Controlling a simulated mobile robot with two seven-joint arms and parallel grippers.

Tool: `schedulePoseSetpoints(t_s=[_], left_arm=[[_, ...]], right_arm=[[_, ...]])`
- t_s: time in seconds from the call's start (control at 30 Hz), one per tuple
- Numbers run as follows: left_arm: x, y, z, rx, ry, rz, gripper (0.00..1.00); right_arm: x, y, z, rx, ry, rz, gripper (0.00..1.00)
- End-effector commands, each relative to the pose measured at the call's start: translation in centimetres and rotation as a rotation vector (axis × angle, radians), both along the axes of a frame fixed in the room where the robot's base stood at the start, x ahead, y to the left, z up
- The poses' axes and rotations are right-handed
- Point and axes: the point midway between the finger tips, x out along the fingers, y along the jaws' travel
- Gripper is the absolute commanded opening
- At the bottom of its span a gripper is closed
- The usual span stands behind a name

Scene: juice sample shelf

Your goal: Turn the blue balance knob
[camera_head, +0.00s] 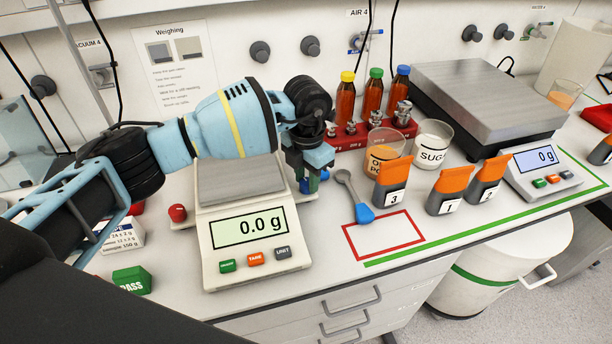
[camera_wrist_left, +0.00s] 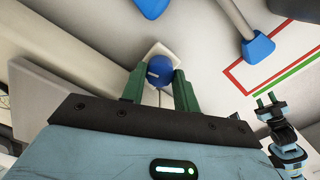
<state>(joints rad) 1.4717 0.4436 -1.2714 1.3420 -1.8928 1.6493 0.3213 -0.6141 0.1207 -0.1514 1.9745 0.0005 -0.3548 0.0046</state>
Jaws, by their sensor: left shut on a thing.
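The blue balance knob (camera_wrist_left: 159,71) has a white mark on its top and sits on a pale tab beside the balance (camera_head: 255,232). In the head view the knob (camera_head: 306,186) shows only partly below my left gripper (camera_head: 314,172). In the left wrist view my left gripper (camera_wrist_left: 160,85) has its green fingers on both sides of the knob, shut on it. The balance display reads 0.0 g. A red knob (camera_head: 177,213) is on the balance's left side. My right gripper is not in the head view; a small blue arm with a gripper (camera_wrist_left: 265,101) shows in the left wrist view.
A scoop with a blue end (camera_head: 364,213) lies close to the right of my left gripper, near a red outlined square (camera_head: 384,236). Orange-topped containers (camera_head: 392,182), a sugar beaker (camera_head: 431,145) and bottles (camera_head: 345,97) stand further right and behind. A green PASS block (camera_head: 132,281) is at front left.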

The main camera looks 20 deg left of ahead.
Motion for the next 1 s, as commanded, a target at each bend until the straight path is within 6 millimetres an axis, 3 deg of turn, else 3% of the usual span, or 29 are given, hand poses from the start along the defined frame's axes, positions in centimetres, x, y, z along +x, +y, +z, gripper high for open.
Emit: schedulePoseSetpoints(t_s=[0.33,0.37,0.43,0.77,1.0], left_arm=[[0.0,0.0,-0.1,0.0,0.001,0.001,0.07],[0.0,0.0,-0.1,0.0,0.001,0.001,0.33],[0.0,0.0,-0.1,0.0,0.001,0.001,0.39],[0.0,0.0,0.4,0.0,-0.001,0.001,0.39],[0.1,0.0,3.8,-0.001,-0.003,0.0,0.39]], right_arm=[[0.0,0.0,-0.1,-0.001,0.001,-0.001,0.36],[0.0,0.0,-0.1,-0.001,0.001,-0.001,0.36],[0.0,0.0,-0.1,-0.001,0.001,-0.001,0.36],[0.0,0.0,-0.1,0.001,0.001,-0.003,0.36],[-0.1,0.1,-0.1,0.003,0.002,-0.005,0.36]])
